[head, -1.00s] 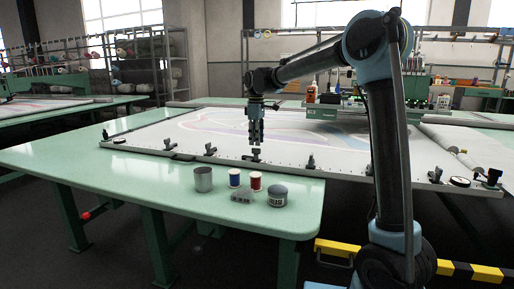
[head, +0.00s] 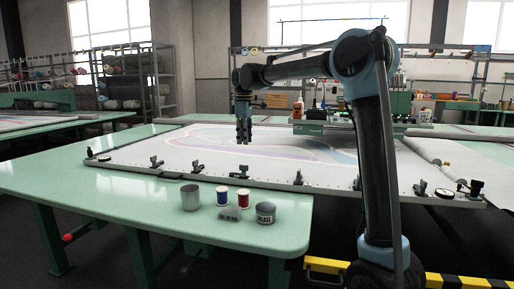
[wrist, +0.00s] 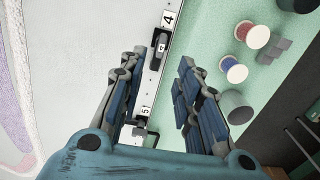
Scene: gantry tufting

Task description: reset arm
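My gripper (head: 244,137) hangs pointing down above the near part of the stretched white cloth in the head view. In the wrist view my gripper (wrist: 160,95) has its two blue-padded fingers spread apart. Nothing is between the pads; the white frame rail (wrist: 150,85) with its numbers and clamps shows far below the gap. My arm (head: 372,130) reaches up from the right and bends over to the left.
On the green table (head: 110,190) stand a grey cup (head: 190,197), a blue spool (head: 222,196), a red spool (head: 243,198), a grey block (head: 230,213) and a labelled tin (head: 265,213). Clamps (head: 298,178) line the frame's near edge. The table's left part is clear.

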